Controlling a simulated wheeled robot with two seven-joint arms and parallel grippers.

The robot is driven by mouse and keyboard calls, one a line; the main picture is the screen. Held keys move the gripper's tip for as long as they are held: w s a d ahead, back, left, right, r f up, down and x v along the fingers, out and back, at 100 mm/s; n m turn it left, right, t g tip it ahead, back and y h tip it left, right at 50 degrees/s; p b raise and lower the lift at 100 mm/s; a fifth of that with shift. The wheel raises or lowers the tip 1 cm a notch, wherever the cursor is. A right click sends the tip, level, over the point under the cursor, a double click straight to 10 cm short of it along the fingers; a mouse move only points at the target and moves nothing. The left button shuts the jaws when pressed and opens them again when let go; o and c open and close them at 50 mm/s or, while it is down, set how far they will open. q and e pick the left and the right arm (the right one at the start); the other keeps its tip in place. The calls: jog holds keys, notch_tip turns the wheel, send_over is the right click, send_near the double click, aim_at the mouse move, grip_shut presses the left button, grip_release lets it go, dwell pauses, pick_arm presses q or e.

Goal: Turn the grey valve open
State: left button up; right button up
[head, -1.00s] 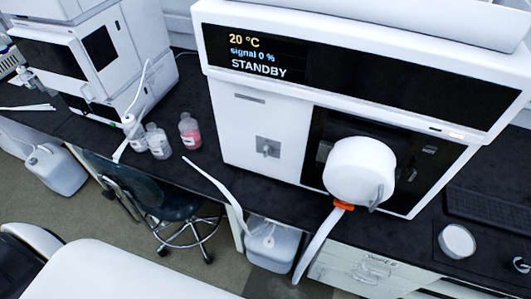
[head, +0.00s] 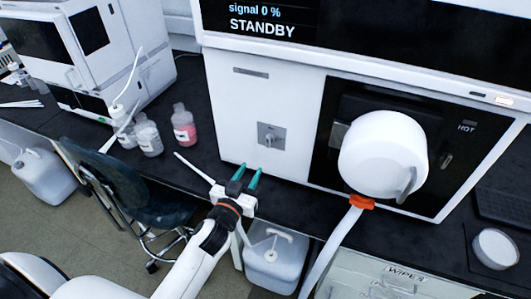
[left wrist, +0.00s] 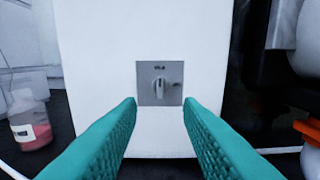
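The grey valve (head: 268,139) is a small knob on a square grey plate, set in the white front panel of the instrument. In the left wrist view the valve (left wrist: 159,88) sits straight ahead, between and beyond my fingertips, with its handle roughly upright. Small markings on the plate are too blurred to read. My left gripper (head: 246,176) has green fingers, which are apart with nothing between them. It is below and in front of the valve, not touching it. The fingers also show in the left wrist view (left wrist: 159,103). My right gripper is not in view.
A large white round part (head: 383,155) with an orange collar (head: 361,202) juts out right of the valve. Bottles, one with pink liquid (head: 184,124), stand on the black bench to the left. A chair (head: 125,185) and a jug (head: 275,258) are below.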

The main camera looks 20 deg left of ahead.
aim_at(267, 140)
pick_arm(q)
jog(key=w, duration=0.4)
jog(key=w+p, duration=0.1)
jog(key=w, duration=0.7)
jog(key=shift+r+p, duration=0.25)
jog(key=shift+p, duration=0.1)
jog(key=shift+c, duration=0.4)
grip_shut()
